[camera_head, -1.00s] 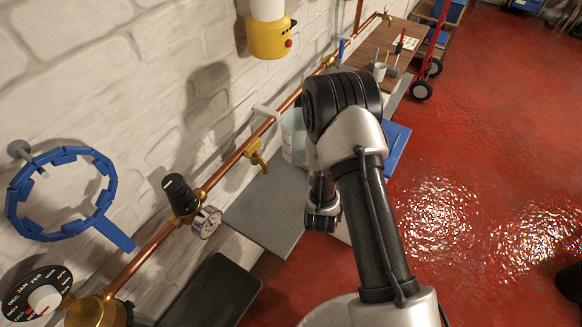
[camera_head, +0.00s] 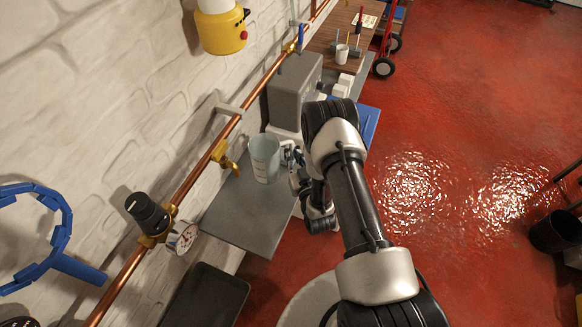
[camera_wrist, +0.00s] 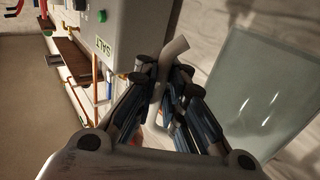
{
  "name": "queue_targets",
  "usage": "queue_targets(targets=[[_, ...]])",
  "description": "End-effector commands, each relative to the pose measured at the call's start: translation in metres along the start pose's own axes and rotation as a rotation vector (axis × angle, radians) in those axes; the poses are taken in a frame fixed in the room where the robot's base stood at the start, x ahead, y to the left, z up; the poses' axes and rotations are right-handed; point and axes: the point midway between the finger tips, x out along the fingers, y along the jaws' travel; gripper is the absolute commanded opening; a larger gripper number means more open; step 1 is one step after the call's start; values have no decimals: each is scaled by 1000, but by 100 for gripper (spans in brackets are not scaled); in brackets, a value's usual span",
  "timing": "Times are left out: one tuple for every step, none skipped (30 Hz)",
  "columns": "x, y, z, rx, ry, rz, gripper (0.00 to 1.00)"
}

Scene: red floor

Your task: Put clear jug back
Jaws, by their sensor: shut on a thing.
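The clear jug (camera_head: 265,160) is a pale, see-through cup with faint markings. It is roughly upright over the back part of the grey shelf (camera_head: 245,215), below the copper pipe and beside the wall. I cannot tell whether its base touches the shelf. My gripper (camera_head: 290,158) is at its right side, shut on the handle. In the wrist view my gripper (camera_wrist: 160,85) has its fingers closed around the pale handle, with the jug's clear wall (camera_wrist: 255,90) filling the right side.
A grey box-shaped machine (camera_head: 293,92) stands just behind the jug; its label reads SALT in the wrist view (camera_wrist: 104,47). A brass tap (camera_head: 222,157) is close on the left. A dark tray (camera_head: 205,297) is at the front. The shelf's front is clear.

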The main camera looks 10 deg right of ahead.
Motion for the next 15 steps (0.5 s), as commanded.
queue_targets(targets=[[0,0,11,0,1,0,0],[0,0,14,0,1,0,0],[0,0,16,0,2,0,0],[0,0,18,0,2,0,0],[0,0,19,0,2,0,0],[0,0,21,0,2,0,0],[0,0,23,0,1,0,0],[0,0,25,0,1,0,0],[0,0,30,0,1,0,0],[0,0,34,0,1,0,0],[0,0,39,0,1,0,0],[0,0,46,0,0,0,0],[0,0,51,0,0,0,0],[0,0,56,0,1,0,0],[0,0,61,0,0,0,0]])
